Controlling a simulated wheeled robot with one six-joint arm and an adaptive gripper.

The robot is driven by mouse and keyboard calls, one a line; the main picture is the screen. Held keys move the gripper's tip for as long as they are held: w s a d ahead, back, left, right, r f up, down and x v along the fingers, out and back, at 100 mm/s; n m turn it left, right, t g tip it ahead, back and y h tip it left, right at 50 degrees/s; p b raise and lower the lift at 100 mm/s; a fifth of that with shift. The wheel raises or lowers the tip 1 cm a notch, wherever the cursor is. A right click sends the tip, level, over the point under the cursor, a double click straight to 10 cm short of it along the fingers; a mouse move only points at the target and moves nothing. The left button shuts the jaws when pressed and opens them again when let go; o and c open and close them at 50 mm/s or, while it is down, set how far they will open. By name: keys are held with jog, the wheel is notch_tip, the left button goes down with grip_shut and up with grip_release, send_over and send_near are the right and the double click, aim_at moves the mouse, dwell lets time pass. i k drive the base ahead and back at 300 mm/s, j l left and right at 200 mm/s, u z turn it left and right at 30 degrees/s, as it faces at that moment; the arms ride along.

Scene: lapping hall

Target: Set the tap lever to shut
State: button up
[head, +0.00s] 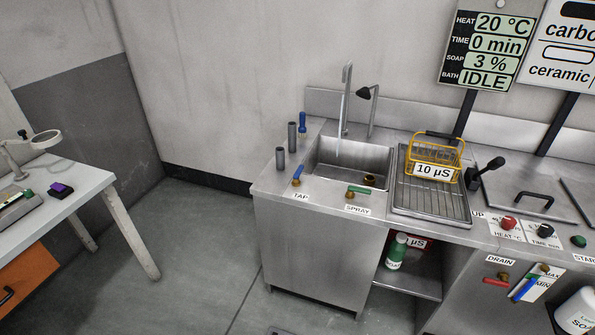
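The tap lever (298,173) is a small blue handle on a brass base, on the left front rim of the sink counter, behind a label reading TAP (301,196). The handle points away from the front edge, leaning slightly right. The tall steel tap (346,100) stands behind the sink basin (345,156). A thin pale bluish streak, which looks like running water, drops from its spout into the basin. My gripper is not in view.
A green lever (358,189) sits right of the tap lever by the SPRAY label (357,210). Grey posts (281,158) and a blue-handled brush (302,124) stand behind the tap lever. A yellow basket (435,155) rests on the drainer. Open floor (200,245) lies left of the counter.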

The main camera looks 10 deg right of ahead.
aim_at(298, 173)
jog(key=i+l, duration=0.2)
jog(key=i, duration=0.2)
jog(key=i+l+u, duration=0.1)
jog(key=i, duration=0.25)
jog(key=i+l, duration=0.25)
jog(key=i, duration=0.15)
jog(key=u, duration=0.05)
